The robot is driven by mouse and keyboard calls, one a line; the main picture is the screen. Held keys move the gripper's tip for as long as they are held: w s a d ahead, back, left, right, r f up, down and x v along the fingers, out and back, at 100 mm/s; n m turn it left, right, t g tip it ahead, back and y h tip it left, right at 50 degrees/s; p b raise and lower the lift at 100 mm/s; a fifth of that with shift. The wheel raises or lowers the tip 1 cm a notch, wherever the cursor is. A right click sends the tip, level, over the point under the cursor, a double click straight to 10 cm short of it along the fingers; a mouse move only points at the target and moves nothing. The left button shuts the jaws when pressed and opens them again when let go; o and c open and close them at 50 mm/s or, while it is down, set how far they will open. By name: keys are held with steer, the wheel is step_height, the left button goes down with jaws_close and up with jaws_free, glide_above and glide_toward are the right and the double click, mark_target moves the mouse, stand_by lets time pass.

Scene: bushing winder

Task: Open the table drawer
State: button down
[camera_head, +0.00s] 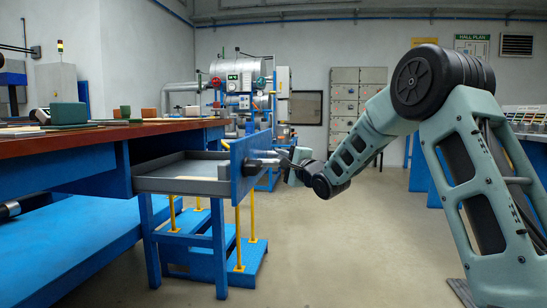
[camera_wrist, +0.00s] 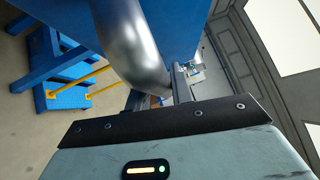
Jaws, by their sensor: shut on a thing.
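The table drawer (camera_head: 185,172) is pulled out from under the wooden tabletop (camera_head: 80,143), with its grey inside showing and a small light-coloured strip lying in it. Its blue front panel (camera_head: 238,168) stands well clear of the table. My gripper (camera_head: 285,160) is at the outer face of that panel, shut on the metal handle (camera_head: 262,163). In the wrist view the rounded metal handle (camera_wrist: 135,45) fills the upper middle, in front of the blue panel (camera_wrist: 190,25). The fingertips are largely hidden there.
A blue stand with yellow posts (camera_head: 239,240) is below and behind the drawer. Boxes, including a green one (camera_head: 68,113), sit on the tabletop. Grey lockers (camera_head: 356,100) stand at the back wall. The floor (camera_head: 340,240) right of the drawer is clear.

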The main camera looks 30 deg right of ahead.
stand_by(0.3)
steer(key=c, duration=1.2)
jaws_free()
steer(key=shift+c, duration=0.2)
steer(key=shift+s+d, duration=0.1)
steer(key=s+d+f+p, duration=0.1)
steer(key=s+p, duration=0.1)
steer(key=s, duration=0.6)
steer(key=s+d+f+p, duration=0.1)
steer(key=s, duration=0.8)
steer(key=shift+d+f+p, duration=0.2)
steer(key=shift+d+p, duration=0.05)
steer(key=shift+p, duration=0.1)
steer(key=shift+a, duration=0.1)
